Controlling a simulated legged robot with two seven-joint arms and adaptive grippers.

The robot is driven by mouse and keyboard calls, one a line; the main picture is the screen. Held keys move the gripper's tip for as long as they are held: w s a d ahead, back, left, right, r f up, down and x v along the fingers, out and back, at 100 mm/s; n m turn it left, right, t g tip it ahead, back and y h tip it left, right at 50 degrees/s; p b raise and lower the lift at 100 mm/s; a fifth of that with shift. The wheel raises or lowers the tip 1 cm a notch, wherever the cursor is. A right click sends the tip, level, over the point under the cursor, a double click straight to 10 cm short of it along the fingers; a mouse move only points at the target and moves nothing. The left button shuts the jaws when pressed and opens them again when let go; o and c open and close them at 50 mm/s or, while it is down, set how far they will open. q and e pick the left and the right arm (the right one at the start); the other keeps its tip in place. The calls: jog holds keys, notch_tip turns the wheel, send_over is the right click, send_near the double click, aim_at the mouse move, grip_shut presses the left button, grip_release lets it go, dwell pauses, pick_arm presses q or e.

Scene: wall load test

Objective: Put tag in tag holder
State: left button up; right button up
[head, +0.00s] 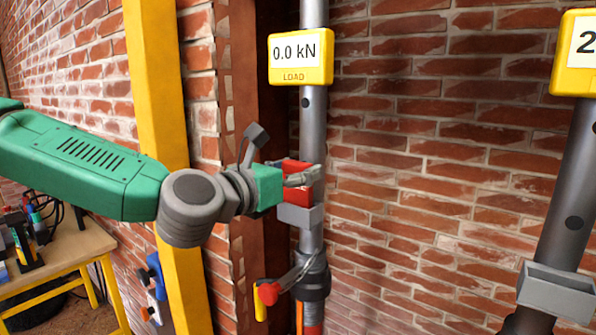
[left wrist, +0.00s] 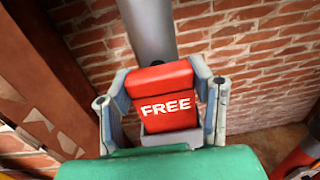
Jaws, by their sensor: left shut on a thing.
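My left gripper (head: 302,176) is shut on a red tag (head: 294,190) marked FREE, with its fingers along the two sides. The tag also shows in the left wrist view (left wrist: 163,108), between the fingers. A grey box-shaped tag holder (head: 300,215) is fixed on the grey post, directly under the tag. In the left wrist view the holder's rim (left wrist: 170,138) shows around the tag's lower edge. I cannot tell how far the tag sits inside it. A second grey holder (head: 557,290) on the right post looks empty. My right gripper is not in view.
A yellow load display (head: 301,58) reading 0.0 kN sits higher on the post (head: 313,130). A lever with a red knob (head: 268,293) juts out below the holder. A yellow beam (head: 160,90) stands behind my left arm. A workbench (head: 75,247) with tools is at lower left.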

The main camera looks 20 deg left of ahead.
aim_at(305, 122)
pick_arm(q)
jog(key=o, duration=1.9)
jog(key=shift+o, duration=0.2)
jog(key=shift+r+p, duration=2.75)
jog(key=shift+r, duration=1.3)
